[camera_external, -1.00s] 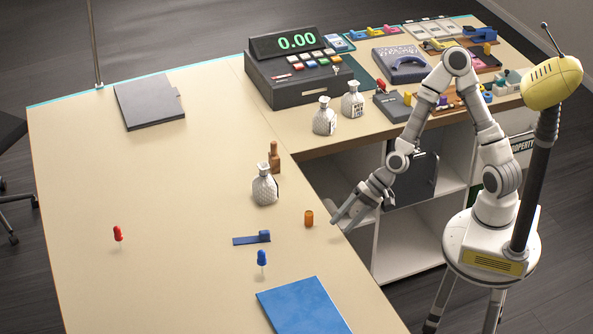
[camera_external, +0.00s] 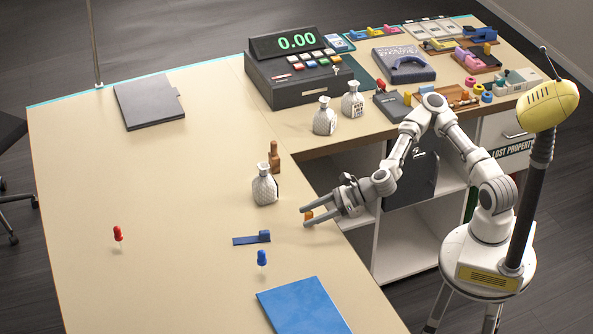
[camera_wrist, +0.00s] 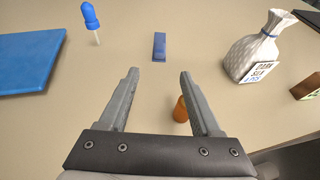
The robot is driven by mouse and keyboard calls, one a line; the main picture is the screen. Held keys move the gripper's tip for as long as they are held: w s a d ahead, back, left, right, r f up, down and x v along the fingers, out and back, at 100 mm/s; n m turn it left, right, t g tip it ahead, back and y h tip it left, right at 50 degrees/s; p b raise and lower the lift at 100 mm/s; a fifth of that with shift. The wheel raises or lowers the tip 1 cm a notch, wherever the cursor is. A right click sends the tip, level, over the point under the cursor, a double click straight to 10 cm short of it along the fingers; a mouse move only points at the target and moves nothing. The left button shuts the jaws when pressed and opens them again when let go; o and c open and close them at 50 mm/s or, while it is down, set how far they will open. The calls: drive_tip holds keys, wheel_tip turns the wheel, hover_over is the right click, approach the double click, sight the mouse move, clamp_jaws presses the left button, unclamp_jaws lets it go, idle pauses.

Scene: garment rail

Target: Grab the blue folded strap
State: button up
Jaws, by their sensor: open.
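The blue folded strap (camera_external: 252,239) lies flat on the beige counter, with a raised folded end at its right. In the wrist view the strap (camera_wrist: 159,46) is ahead of the fingertips, roughly centred between them and apart from them. My gripper (camera_external: 305,216) is open and empty, to the right of the strap near the counter's inner edge. In the wrist view my gripper (camera_wrist: 159,72) shows both fingers spread. An orange-brown cylinder (camera_wrist: 181,110) is beneath the right finger, partly hidden by it.
A blue pushpin (camera_external: 262,257) and a blue folder (camera_external: 303,306) are in front of the strap. A red pushpin (camera_external: 118,234) is to the left. The counter between strap and red pushpin is clear.

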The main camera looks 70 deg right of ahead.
sight(267, 231)
drive_tip(key=b+x, duration=0.1)
drive_tip(key=x, duration=1.2)
drive_tip(key=shift+w+a+f, duration=0.2)
drive_tip(key=shift+w+f, duration=0.05)
clamp_jaws()
